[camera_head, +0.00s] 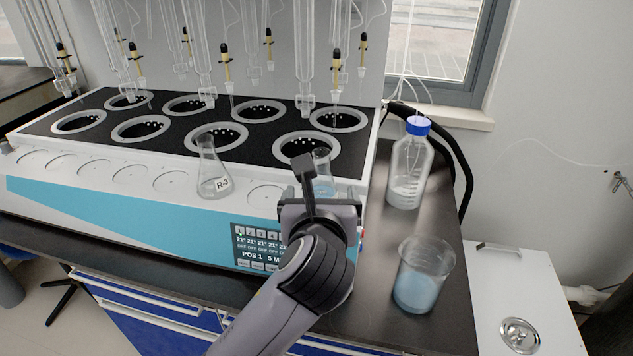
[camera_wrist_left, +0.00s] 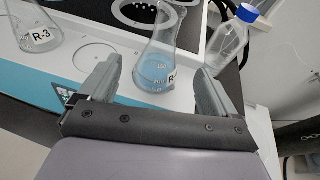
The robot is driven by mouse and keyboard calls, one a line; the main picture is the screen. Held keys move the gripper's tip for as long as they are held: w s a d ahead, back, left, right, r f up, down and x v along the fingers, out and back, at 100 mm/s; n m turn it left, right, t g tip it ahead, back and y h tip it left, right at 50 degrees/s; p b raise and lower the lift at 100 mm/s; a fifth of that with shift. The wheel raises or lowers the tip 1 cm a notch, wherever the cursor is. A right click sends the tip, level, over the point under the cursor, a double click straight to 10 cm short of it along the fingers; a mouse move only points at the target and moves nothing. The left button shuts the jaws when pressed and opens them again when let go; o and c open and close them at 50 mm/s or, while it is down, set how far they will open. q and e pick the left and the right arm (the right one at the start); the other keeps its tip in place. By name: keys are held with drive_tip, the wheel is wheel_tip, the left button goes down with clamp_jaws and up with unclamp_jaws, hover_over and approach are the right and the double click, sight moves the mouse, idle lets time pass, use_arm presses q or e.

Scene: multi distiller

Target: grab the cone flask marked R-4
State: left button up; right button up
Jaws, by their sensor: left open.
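A cone flask with blue liquid (camera_head: 325,186) stands on the front ledge of the distiller, partly hidden behind my left gripper (camera_head: 318,198) in the head view. In the left wrist view this flask (camera_wrist_left: 155,72) appears upright between the two spread fingers. Its label starts with "R-"; the rest turns out of sight. My left gripper is open and empty, with a finger on either side of the flask in that view. A second cone flask, marked R-3 (camera_head: 211,178), stands to the left on the ledge with a little clear liquid. My right gripper is not in view.
The distiller's black top (camera_head: 75,108) has several ringed wells, with glass tubes hanging above. To the right, a blue-capped bottle (camera_head: 408,172) and a beaker of blue liquid (camera_head: 422,278) stand on the dark bench. The ledge between the two flasks is free.

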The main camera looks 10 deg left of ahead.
sight(322, 191)
use_arm(q)
drive_tip(key=shift+w+a+f, duration=0.1)
drive_tip(key=shift+w, duration=0.5)
drive_tip(key=shift+f+x, duration=0.2)
drive_tip(key=shift+x, duration=1.25)
drive_tip(key=shift+f+x, duration=0.15)
drive_tip(key=shift+x, duration=1.3)
drive_tip(key=shift+s, duration=0.1)
drive_tip(key=c, duration=1.2)
